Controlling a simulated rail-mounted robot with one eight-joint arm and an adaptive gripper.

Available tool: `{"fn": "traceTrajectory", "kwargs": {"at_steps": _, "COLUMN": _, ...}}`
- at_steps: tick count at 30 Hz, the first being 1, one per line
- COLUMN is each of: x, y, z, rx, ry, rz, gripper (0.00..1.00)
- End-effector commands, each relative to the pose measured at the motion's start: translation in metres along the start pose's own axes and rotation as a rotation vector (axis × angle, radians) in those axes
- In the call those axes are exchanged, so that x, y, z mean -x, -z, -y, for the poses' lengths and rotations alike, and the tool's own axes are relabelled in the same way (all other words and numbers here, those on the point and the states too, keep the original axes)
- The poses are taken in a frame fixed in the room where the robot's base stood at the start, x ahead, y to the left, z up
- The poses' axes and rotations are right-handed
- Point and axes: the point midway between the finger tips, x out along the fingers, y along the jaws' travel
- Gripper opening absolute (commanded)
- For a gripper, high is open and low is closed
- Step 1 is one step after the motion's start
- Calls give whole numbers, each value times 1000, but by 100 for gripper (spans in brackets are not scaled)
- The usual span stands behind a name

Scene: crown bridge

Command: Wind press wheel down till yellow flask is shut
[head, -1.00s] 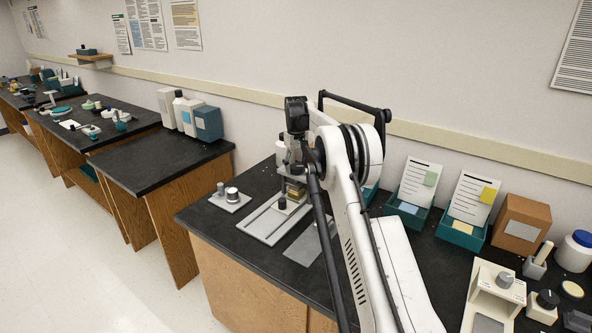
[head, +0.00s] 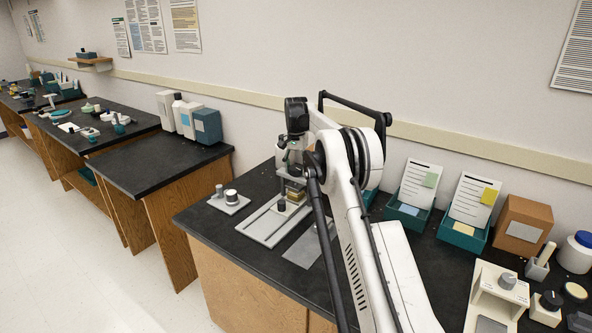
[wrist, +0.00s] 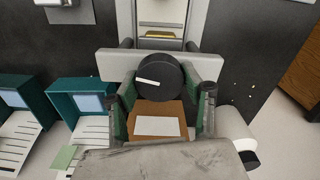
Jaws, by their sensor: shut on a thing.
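The press wheel (wrist: 160,78) is a black round knob with a white line across its top, tilted slightly from level in the picture. My gripper (wrist: 163,92) is shut on it, with a green-sided finger at each side. A pale crossbar of the press (wrist: 112,64) runs behind the wheel. The yellow flask (wrist: 160,34) shows as a small yellow band inside the press frame, beyond the wheel. In the head view the flask (head: 296,194) sits low in the press, partly hidden by my arm. Whether its halves meet cannot be told.
A grey base plate (head: 262,231) lies in front of the press, with a small plate of knobs (head: 229,201) to its left. Teal trays (head: 463,235) with cards and a brown box (head: 520,226) stand right of my arm. The bench's front left corner is clear.

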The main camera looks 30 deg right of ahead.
Motion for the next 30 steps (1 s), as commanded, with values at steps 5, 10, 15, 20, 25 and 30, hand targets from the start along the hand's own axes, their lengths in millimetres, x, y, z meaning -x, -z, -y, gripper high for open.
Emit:
{"fn": "traceTrajectory", "kwargs": {"at_steps": 5, "x": 0, "y": 0, "z": 0, "rx": -73, "ry": 0, "rz": -1, "gripper": 17}}
{"fn": "traceTrajectory", "kwargs": {"at_steps": 10, "x": 0, "y": 0, "z": 0, "rx": -112, "ry": 0, "rz": -1, "gripper": 17}}
{"fn": "traceTrajectory", "kwargs": {"at_steps": 15, "x": 0, "y": 0, "z": 0, "rx": -124, "ry": 1, "rz": -1, "gripper": 17}}
{"fn": "traceTrajectory", "kwargs": {"at_steps": 20, "x": 1, "y": 0, "z": 0, "rx": -125, "ry": 1, "rz": -1, "gripper": 17}}
{"fn": "traceTrajectory", "kwargs": {"at_steps": 25, "x": 1, "y": 0, "z": 0, "rx": -124, "ry": 1, "rz": -1, "gripper": 44}}
{"fn": "traceTrajectory", "kwargs": {"at_steps": 30, "x": 0, "y": 0, "z": 0, "rx": -124, "ry": 0, "rz": -1, "gripper": 62}}
